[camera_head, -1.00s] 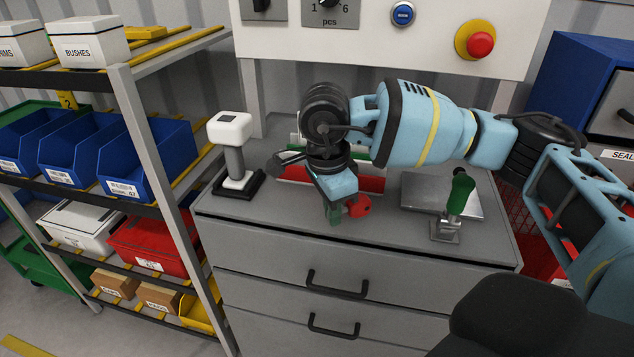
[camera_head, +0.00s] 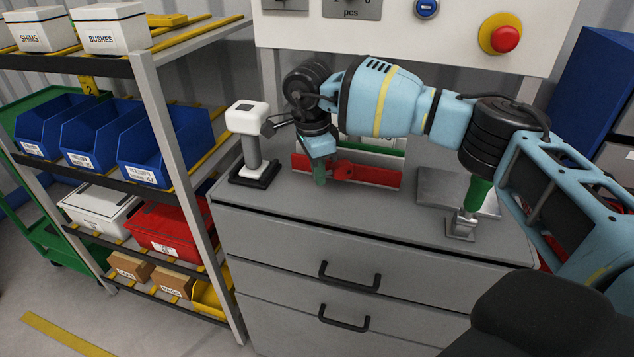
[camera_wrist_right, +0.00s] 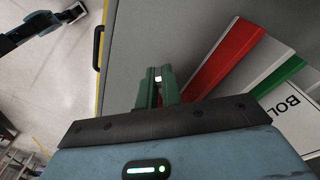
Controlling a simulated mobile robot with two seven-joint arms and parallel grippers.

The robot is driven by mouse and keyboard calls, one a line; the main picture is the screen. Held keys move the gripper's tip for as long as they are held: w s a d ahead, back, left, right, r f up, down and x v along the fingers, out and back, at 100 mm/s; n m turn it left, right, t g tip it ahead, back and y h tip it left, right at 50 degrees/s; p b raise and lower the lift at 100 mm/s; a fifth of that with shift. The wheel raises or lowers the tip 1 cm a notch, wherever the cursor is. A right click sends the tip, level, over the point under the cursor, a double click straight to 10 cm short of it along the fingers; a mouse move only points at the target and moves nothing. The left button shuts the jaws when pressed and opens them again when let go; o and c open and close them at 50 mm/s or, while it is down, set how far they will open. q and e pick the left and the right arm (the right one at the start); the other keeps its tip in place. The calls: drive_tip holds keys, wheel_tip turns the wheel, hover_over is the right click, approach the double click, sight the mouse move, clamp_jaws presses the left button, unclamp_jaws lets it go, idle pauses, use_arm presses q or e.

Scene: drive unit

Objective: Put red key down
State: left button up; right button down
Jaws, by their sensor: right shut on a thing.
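My right gripper (camera_head: 319,174) has green fingers pointing down, low over the grey worktop in the head view. It is shut on the red key (camera_head: 344,169), whose red part shows just right of the fingers, in front of a red strip. The key blends with that strip, so I cannot tell whether it touches the worktop. In the right wrist view the green fingers (camera_wrist_right: 158,84) are close together with a small pale spot between them. The red key cannot be made out there.
The red strip (camera_head: 375,176) lies behind the gripper. The worktop's front (camera_head: 390,220) is clear.

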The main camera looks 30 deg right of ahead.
sight(318, 194)
drive_tip(key=shift+w, duration=0.25)
wheel_tip(318, 194, down, 3)
drive_tip(key=shift+f, duration=0.25)
drive_tip(key=shift+f, duration=0.2)
drive_tip(key=c, duration=1.6)
unclamp_jaws()
drive_tip(key=shift+r, duration=0.2)
